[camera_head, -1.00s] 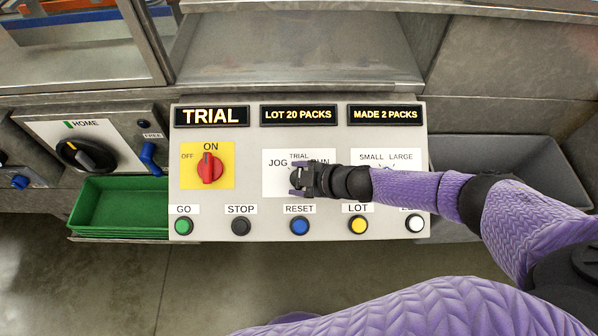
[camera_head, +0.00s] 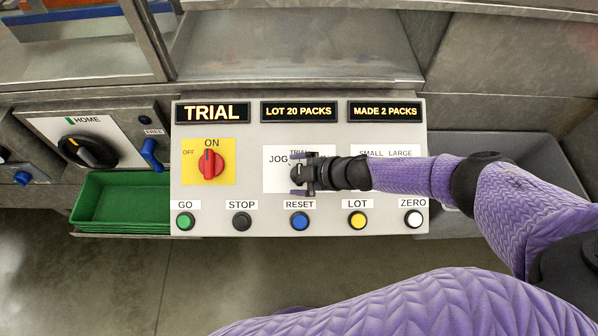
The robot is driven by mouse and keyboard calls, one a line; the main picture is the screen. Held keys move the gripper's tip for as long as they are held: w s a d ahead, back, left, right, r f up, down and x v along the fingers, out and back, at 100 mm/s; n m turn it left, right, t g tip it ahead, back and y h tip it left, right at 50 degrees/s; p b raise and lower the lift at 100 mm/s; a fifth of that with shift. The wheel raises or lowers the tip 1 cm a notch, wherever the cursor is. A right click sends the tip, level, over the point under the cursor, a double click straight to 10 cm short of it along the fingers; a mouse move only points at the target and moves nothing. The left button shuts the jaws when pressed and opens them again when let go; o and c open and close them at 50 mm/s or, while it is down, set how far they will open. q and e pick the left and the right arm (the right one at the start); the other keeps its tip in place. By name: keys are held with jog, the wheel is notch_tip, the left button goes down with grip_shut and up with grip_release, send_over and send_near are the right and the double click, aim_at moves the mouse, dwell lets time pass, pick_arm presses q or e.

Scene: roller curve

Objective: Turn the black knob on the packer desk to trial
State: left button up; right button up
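The packer desk (camera_head: 255,215) is a pale panel in the middle of the head view. Its mode plate (camera_head: 275,183) carries the words JOG and TRIAL; the RUN word is covered by my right gripper. My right gripper (camera_head: 297,174) is over this plate, its fingers pointing left. The black knob is hidden or merges with the dark gripper, so I cannot tell whether the fingers hold it or which way it points. The left display (camera_head: 212,112) reads TRIAL. My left gripper is not in view.
A red knob (camera_head: 211,163) points to ON. Green, black, blue, yellow and white buttons line the front edge. Another plate marked SMALL LARGE (camera_head: 388,153) lies partly under my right arm. A green tray (camera_head: 120,203) and a HOME knob (camera_head: 88,152) are at the left.

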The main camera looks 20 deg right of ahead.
jog(key=p+v, duration=0.4)
jog(key=v, duration=0.6)
